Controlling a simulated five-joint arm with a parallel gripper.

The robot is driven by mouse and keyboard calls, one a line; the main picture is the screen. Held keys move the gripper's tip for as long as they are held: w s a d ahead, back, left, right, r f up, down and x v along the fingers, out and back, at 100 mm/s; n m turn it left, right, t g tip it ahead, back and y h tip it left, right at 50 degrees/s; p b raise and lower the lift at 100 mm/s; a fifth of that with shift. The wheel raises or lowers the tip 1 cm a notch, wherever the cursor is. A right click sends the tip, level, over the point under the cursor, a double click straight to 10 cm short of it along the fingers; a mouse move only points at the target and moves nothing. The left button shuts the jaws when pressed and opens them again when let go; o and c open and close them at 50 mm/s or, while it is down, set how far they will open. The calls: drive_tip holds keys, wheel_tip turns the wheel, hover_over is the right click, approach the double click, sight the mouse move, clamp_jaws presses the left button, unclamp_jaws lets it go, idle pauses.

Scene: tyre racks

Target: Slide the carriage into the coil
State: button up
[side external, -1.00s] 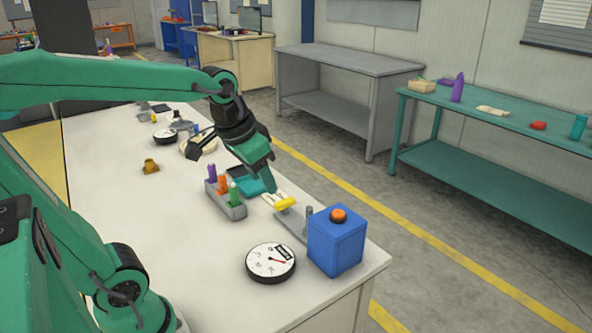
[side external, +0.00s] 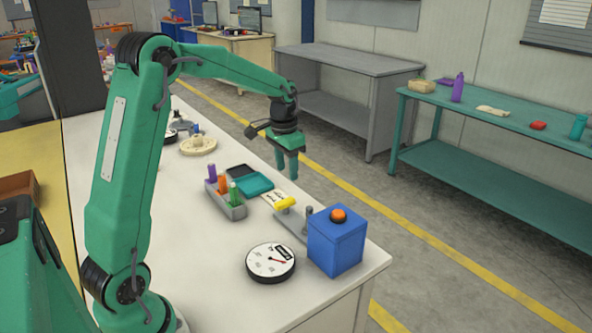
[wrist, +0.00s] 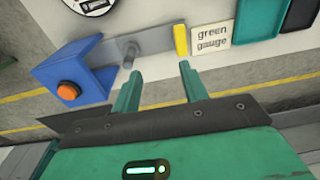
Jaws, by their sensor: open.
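A grey flat rail (side external: 288,224) lies on the bench and runs up to a blue box (side external: 335,245) with an orange button (side external: 338,215) on top. In the wrist view the blue box (wrist: 62,80) has a dark opening facing the rail (wrist: 110,50). A short grey upright post (side external: 308,217) stands on the rail near that opening. A yellow block (side external: 285,203) sits across the rail's far end. I cannot tell which part is the carriage; no coil windings show. My gripper (side external: 289,172) is open and empty, raised apart from the rail; its fingers also show in the wrist view (wrist: 158,75).
A white dial gauge (side external: 270,262) lies left of the blue box. The bench's right edge is close to the rail.

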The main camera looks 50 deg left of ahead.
drive_tip(key=g, duration=0.1)
hover_over(285, 201)
wheel_tip(285, 201, down, 6)
drive_tip(key=shift+a+r, duration=0.1)
drive_tip(key=shift+r, duration=0.05)
drive_tip(key=shift+f, duration=3.9)
clamp_jaws()
